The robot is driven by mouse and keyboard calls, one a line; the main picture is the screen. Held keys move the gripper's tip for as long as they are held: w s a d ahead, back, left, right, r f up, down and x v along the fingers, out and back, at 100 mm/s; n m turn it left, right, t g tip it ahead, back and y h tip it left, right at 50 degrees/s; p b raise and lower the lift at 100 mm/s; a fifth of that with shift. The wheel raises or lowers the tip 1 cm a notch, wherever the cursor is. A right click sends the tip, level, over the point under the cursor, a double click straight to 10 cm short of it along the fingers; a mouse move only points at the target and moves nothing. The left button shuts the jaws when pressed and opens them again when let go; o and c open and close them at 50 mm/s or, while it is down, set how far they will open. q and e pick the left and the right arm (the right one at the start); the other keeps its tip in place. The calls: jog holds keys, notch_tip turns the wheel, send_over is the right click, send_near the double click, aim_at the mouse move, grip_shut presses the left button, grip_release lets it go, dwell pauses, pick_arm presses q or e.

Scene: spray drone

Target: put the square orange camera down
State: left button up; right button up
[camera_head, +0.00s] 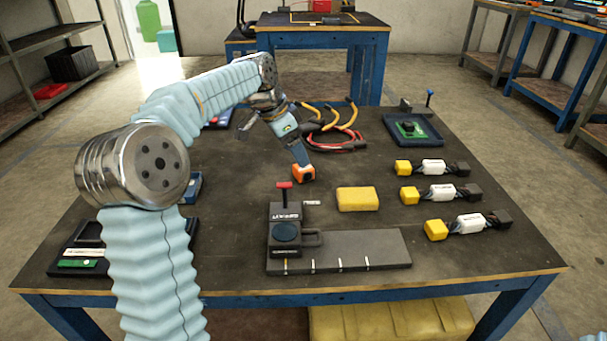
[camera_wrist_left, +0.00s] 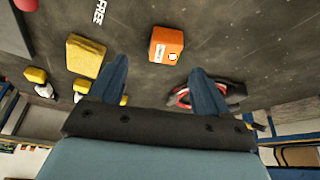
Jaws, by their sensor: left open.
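The square orange camera (camera_head: 304,174) sits on the dark tabletop near its middle, behind the black spray device. It also shows in the left wrist view (camera_wrist_left: 170,45), with a small round white mark on one face. My left gripper (camera_head: 298,153) is open just behind the camera, pointing down. In the wrist view its two blue fingers (camera_wrist_left: 161,68) are spread apart, and the camera lies beyond the tips, not visibly gripped. The exact gap between fingers and camera is hard to tell. My right gripper is out of view.
A yellow sponge-like block (camera_head: 358,199) lies right of the camera. The black device (camera_head: 289,232) stands on a grey plate (camera_head: 365,250) in front. Red and yellow cables (camera_head: 335,130) lie behind. Several yellow-ended connectors (camera_head: 432,167) line the right side. Bare tabletop is left of the camera.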

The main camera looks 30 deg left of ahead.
aim_at(303, 172)
pick_arm(q)
jog(key=x, duration=0.6)
jog(key=shift+w+a, duration=0.25)
jog(key=shift+w, duration=0.05)
jog(key=shift+c, duration=0.2)
jog(key=shift+r, duration=0.1)
jog(key=c, duration=1.2)
